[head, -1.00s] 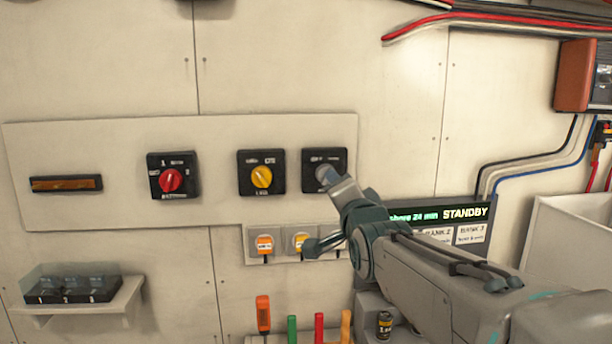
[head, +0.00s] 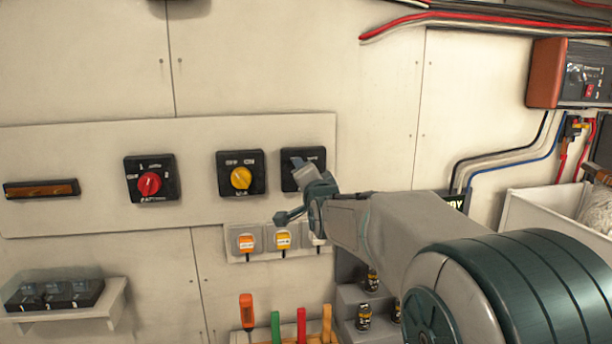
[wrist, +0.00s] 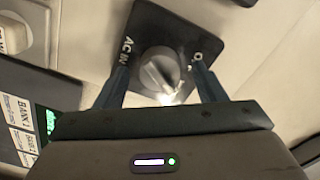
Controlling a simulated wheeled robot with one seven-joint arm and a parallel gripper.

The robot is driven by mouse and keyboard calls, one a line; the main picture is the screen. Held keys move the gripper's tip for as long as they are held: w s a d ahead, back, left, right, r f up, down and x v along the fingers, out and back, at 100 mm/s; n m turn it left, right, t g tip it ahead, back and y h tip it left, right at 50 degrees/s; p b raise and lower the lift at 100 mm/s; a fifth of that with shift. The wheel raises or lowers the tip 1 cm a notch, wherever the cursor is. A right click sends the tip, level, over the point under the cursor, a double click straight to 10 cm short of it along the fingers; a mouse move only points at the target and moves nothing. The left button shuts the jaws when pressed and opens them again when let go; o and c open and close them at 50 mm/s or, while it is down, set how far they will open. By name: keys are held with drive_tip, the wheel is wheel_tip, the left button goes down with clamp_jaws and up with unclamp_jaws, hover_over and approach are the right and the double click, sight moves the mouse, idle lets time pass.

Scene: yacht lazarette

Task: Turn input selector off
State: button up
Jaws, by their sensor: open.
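The input selector (wrist: 165,24) is a black square plate with a round grey knob (wrist: 158,70) and lettering that reads "AC IN" on one side. In the head view it is the rightmost switch (head: 289,183) on the pale panel, partly hidden by my gripper (head: 308,184). In the wrist view my gripper (wrist: 160,76) is open, with one finger on each side of the knob. I cannot tell whether the fingers touch it. The knob's pointer setting is hard to read, with a bright glare at its lower edge.
A yellow-knob switch (head: 241,176) and a red-knob switch (head: 150,182) sit to the left on the same panel (head: 80,215). Below are small outlets with orange and yellow tags (head: 282,240), and upright coloured tool handles (head: 301,326). A display (wrist: 40,110) is beside my gripper.

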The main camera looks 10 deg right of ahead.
drive_tip(key=c, duration=1)
drive_tip(key=shift+f+n+b, duration=0.15)
drive_tip(key=shift+n+b, duration=0.15)
drive_tip(key=shift+b, duration=0.4)
drive_tip(key=shift+n+b, duration=5.6)
